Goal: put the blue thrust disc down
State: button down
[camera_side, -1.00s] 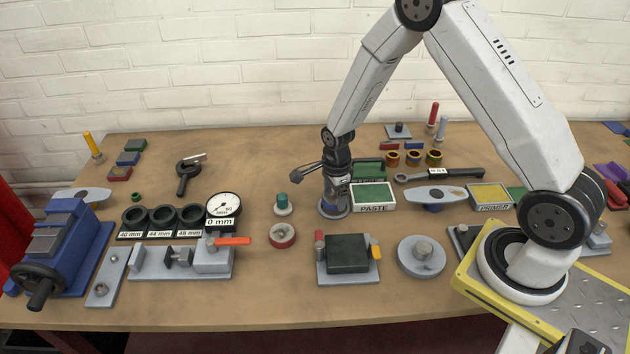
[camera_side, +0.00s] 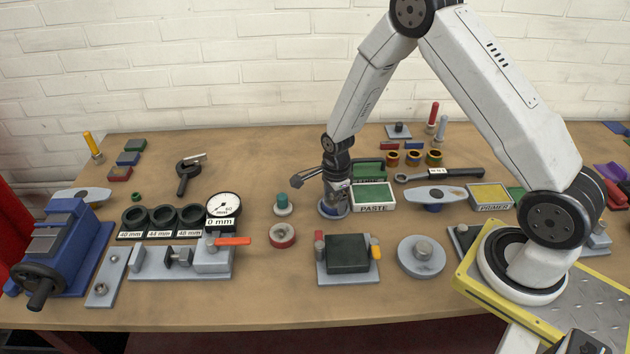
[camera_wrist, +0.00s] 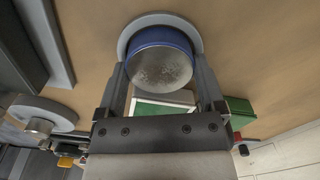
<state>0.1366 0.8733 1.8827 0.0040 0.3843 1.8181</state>
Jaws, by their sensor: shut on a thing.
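The blue thrust disc (camera_wrist: 158,62) has a blue rim and a worn grey metal face, which is turned to the wrist camera. My gripper (camera_wrist: 161,78) is shut on it, one finger at each side. A light grey round base (camera_wrist: 128,38) shows behind the disc in the wrist view. In the side view, my gripper (camera_side: 336,190) points down at the blue disc (camera_side: 328,209), low over the bench, left of the PASTE box. The fingers partly hide the disc there, and I cannot tell whether it touches the base.
The PASTE box (camera_side: 373,196) stands close on the right, with a green box (camera_side: 368,169) behind it. A teal-topped part (camera_side: 282,204) and red ring (camera_side: 282,236) are to the left. A dark block fixture (camera_side: 347,254) is in front. Bare bench lies between these.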

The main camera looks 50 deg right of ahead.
jog(key=shift+f, duration=0.2)
dwell(0.4)
grip_release()
jog(key=shift+r, duration=3.9)
grip_shut()
